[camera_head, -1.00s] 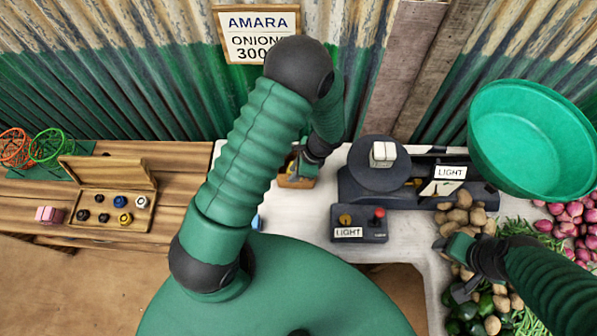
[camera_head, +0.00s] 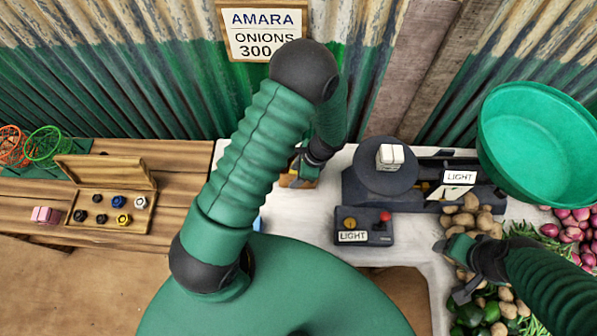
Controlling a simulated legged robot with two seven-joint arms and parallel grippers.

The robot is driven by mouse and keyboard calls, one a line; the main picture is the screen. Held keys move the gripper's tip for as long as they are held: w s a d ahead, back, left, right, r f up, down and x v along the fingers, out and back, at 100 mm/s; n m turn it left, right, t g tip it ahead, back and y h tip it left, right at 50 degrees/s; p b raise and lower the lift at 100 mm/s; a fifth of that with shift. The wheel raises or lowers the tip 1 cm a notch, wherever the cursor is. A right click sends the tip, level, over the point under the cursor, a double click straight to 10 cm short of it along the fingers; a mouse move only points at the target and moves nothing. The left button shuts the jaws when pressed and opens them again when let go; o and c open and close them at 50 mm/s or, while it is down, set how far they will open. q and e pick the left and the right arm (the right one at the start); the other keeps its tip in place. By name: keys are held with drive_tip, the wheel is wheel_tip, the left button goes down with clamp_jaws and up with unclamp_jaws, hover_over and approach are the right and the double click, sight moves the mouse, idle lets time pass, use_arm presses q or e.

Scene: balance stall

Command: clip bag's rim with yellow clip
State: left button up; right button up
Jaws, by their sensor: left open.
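My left gripper (camera_head: 300,176) is open at the white table, mostly hidden behind my own green arm. A small tan and orange item (camera_head: 287,181) shows just under it; I cannot tell whether they touch or what it is. I cannot make out a yellow clip or a bag with its rim in this view; my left arm and body cover part of the table. My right gripper (camera_head: 455,270) is at the right, over the edge of the potatoes, with its fingers apart and nothing seen between them.
A dark scale (camera_head: 352,190) with a white block (camera_head: 390,157) and a green bowl (camera_head: 537,140) stands at the back right. A control box (camera_head: 378,237) sits before it. Potatoes (camera_head: 480,222) and onions lie right. An open wooden box (camera_head: 100,228) is left.

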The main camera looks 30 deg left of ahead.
use_arm(q)
drive_tip(key=v, duration=1.6)
drive_tip(key=shift+d+r, duration=0.15)
drive_tip(key=shift+r, duration=0.25)
drive_tip(key=shift+w+r, duration=0.1)
wheel_tip(320, 180, up, 7)
drive_tip(key=p, duration=0.7)
drive_tip(key=shift+d, duration=0.1)
